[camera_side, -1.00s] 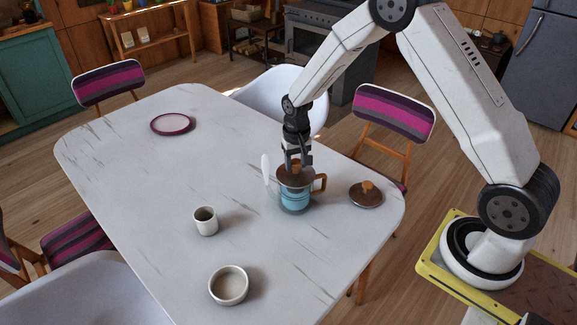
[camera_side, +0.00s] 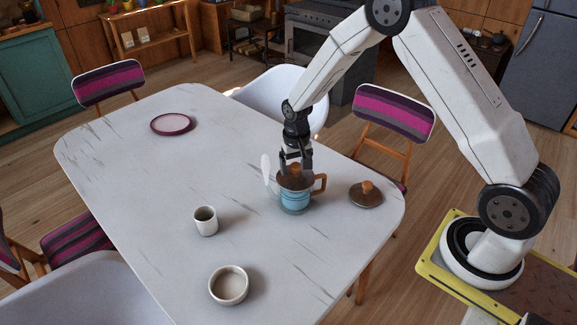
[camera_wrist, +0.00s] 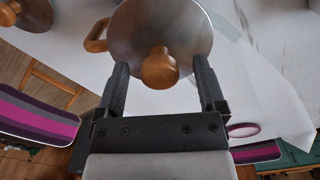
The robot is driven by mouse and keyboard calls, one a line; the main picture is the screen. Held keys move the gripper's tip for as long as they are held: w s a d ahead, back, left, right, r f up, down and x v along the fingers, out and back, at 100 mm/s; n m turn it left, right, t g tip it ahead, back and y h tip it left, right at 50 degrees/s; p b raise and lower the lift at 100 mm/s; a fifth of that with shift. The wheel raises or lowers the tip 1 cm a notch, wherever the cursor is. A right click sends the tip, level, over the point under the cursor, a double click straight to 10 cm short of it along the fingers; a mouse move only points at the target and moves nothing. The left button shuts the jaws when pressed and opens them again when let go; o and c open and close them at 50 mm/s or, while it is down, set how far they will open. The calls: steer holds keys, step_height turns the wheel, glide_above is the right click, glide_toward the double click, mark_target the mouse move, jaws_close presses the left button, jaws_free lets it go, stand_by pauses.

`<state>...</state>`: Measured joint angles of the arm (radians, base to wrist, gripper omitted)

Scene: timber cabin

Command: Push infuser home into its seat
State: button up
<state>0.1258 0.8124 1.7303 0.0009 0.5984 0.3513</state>
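A glass pot (camera_side: 296,203) with blue contents stands upright on the table, a wooden handle on its right and a pale spout on its left. A brown disc with a wooden knob, which I take for the infuser (camera_side: 281,181), covers its top; it also shows in the wrist view (camera_wrist: 160,25). Whether it is fully seated cannot be told. My gripper (camera_side: 296,166) is right above the pot, pointing down. In the wrist view my gripper (camera_wrist: 162,75) is open, its fingers on either side of the knob with gaps at both sides.
A separate brown lid with a wooden knob (camera_side: 366,199) lies on the table (camera_side: 150,190) to the pot's right. A small cup (camera_side: 205,222) and a bowl (camera_side: 229,287) stand at the front left. A pink plate (camera_side: 172,124) lies at the back left. The table's middle is clear.

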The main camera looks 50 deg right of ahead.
steer(key=shift+r, duration=0.1)
steer(key=shift+r, duration=3.8)
steer(key=shift+s+a, duration=0.1)
steer(key=s+a+r+n+t, duration=0.1)
steer(key=s+a+r+n, duration=0.1)
steer(key=s, duration=0.7)
steer(key=s+a+r+n+t, duration=0.1)
steer(key=s+a+r+n, duration=0.1)
steer(key=s, duration=0.7)
steer(key=shift+a+n+t, duration=0.3)
steer(key=shift+a+n, duration=0.4)
steer(key=shift+a, duration=0.15)
